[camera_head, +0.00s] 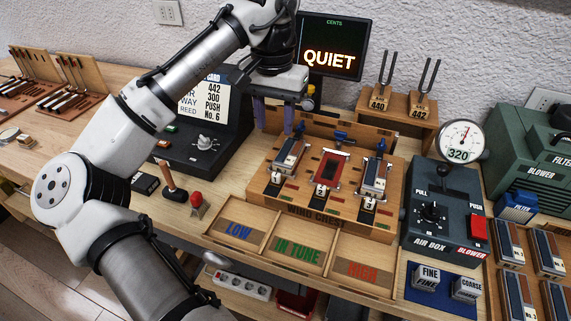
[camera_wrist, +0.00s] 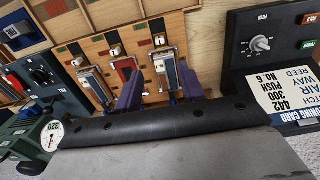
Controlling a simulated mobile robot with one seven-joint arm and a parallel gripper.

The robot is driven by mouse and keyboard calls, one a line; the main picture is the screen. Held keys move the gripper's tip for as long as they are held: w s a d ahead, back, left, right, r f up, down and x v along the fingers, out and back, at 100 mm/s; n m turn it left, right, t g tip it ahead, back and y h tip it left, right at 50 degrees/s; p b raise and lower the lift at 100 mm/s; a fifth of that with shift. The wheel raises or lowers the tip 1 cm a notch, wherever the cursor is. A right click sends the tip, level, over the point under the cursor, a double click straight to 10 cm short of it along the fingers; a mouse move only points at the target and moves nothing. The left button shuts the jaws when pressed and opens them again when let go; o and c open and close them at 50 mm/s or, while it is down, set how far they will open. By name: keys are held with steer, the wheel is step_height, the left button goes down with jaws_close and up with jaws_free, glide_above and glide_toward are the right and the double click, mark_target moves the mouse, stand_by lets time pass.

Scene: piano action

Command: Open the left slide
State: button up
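The wind chest (camera_head: 318,216) is a wooden block with three stations side by side. The left slide (camera_head: 276,178) shows as a small pale tab with a dark mark at the front of the left station, below a reed block (camera_head: 288,156). In the wrist view, which is turned around, that slide (camera_wrist: 160,40) is the rightmost tab. I cannot tell how far it is drawn out. My gripper (camera_head: 274,130) is open and empty, with purple fingers apart, above the back left of the chest. In the wrist view my gripper (camera_wrist: 160,86) has the left reed block between its fingers in the picture; touching is not visible.
Trays marked LOW (camera_head: 238,231), IN TUNE (camera_head: 297,250) and HIGH (camera_head: 362,273) lie in front of the chest. The air box (camera_head: 433,222) with its gauge (camera_head: 460,141) stands to the right. A dark tuner console (camera_head: 206,143) stands left, and a QUIET screen (camera_head: 331,57) behind.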

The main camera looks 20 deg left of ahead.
mark_target(276, 174)
step_height(276, 174, down, 14)
steer(key=shift+r+p, duration=0.15)
steer(key=shift+p, duration=0.35)
jaws_close()
